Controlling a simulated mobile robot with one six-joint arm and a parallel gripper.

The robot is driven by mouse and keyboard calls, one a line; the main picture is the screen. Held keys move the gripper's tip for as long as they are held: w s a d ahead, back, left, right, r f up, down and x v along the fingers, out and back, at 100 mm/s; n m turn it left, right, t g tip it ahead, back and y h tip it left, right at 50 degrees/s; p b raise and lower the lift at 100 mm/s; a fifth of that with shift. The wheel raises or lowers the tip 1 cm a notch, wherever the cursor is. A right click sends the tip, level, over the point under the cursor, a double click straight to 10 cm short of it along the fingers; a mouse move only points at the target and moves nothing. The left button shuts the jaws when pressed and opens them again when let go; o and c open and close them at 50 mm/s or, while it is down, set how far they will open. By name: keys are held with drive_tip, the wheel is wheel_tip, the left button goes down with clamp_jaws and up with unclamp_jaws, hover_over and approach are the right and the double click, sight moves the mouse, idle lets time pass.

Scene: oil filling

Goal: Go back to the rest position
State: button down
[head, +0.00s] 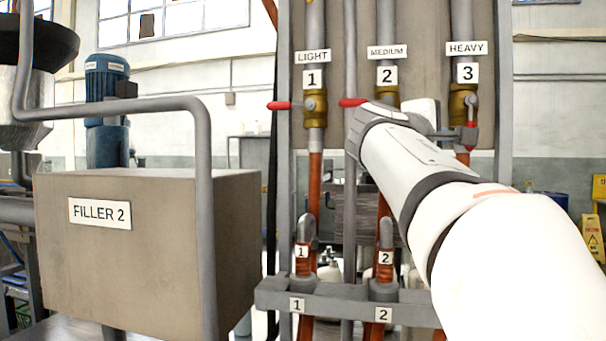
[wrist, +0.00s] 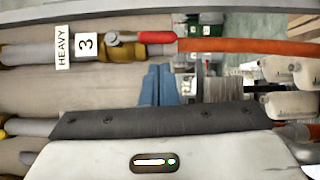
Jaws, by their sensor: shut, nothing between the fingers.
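My gripper (head: 470,136) is at the heavy line's valve in the head view, at the end of my white arm. Its two blue fingers (wrist: 158,70) are together and empty in the wrist view. Valve 3 (wrist: 122,47), with its brass body and red handle, is above the fingertips there, with a gap in the picture. Its handle lies along the pipe. The brass body (head: 460,104) also shows in the head view, where my gripper partly covers the handle. Valve 1 (head: 315,106) has its red handle pointing left, across the pipe. Valve 2's red handle (head: 352,102) also points left; my arm hides part of that valve.
The grey filler 2 box (head: 150,240) and a grey bent pipe (head: 205,200) stand at the left. A grey bracket (head: 340,305) holds numbered pipe ends below the valves. A yellow floor sign (head: 593,238) is at the far right. White jugs (wrist: 285,70) show in the wrist view.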

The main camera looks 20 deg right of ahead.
drive_tip(key=shift+f, duration=0.1)
drive_tip(key=a+f+m+y+p, duration=0.1)
drive_tip(key=a+f+y+p, duration=0.3)
drive_tip(key=f, duration=0.6)
drive_tip(key=a+f+y+p, duration=0.2)
drive_tip(key=a+f+y, duration=0.4)
drive_tip(key=f, duration=0.4)
drive_tip(key=s+a+f+m+g+y+p, duration=0.2)
drive_tip(key=s+a+f+y+p, duration=0.1)
drive_tip(key=s+a+f, duration=0.3)
drive_tip(key=s+a+f+m+g+y+p, duration=0.2)
drive_tip(key=s+a+f, duration=0.5)
drive_tip(key=a+f, duration=0.4)
wheel_tip(320, 180, down, 2)
drive_tip(key=shift+f+g+y+p, duration=0.25)
drive_tip(key=shift+g+y+p, duration=0.2)
drive_tip(key=shift+y, duration=0.45)
